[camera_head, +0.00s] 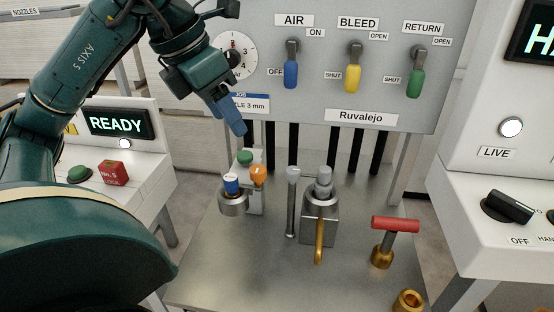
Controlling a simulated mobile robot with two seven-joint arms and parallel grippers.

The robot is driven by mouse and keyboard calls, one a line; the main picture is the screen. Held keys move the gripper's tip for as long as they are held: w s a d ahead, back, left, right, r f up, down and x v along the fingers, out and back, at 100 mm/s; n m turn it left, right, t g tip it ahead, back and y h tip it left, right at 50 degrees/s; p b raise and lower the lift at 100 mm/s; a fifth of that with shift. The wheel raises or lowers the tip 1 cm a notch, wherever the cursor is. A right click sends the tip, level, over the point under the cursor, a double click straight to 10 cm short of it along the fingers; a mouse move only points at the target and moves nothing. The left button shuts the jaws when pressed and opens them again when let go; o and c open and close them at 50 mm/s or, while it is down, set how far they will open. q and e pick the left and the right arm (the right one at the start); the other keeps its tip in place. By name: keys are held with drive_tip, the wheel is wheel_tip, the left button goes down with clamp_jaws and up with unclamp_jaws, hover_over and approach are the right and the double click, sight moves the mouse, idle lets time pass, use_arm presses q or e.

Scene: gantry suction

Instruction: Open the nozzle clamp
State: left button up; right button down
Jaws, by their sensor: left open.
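The nozzle clamp looks to be the grey metal block (308,228) in the middle of the steel table, with a grey fitting (323,183) standing in its top. A brass lever (319,242) hangs down its front. My left gripper (237,126) has blue fingers pointing down and right. It is open in front of the panel, up and left of the clamp and apart from it. Its fingers overlap in this view, so the gap is hard to see. My right gripper is not in view.
A grey rod (291,205) stands just left of the clamp. A holder (233,205) with a blue-topped piece, an orange knob (258,174) and a green button (245,157) are further left. A red T-handle (395,224) and brass ring (408,302) are right. The front table (255,275) is clear.

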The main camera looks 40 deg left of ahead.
sight(257, 168)
use_arm(q)
drive_tip(key=b+x, duration=0.2)
drive_tip(key=x, duration=1)
drive_tip(key=shift+d+f, duration=0.15)
drive_tip(key=shift+f, duration=0.15)
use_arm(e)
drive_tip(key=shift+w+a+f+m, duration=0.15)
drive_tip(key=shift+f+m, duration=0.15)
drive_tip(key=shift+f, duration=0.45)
use_arm(q)
drive_tip(key=c, duration=1)
drive_tip(key=shift+o, duration=0.2)
drive_tip(key=shift+b, duration=0.3)
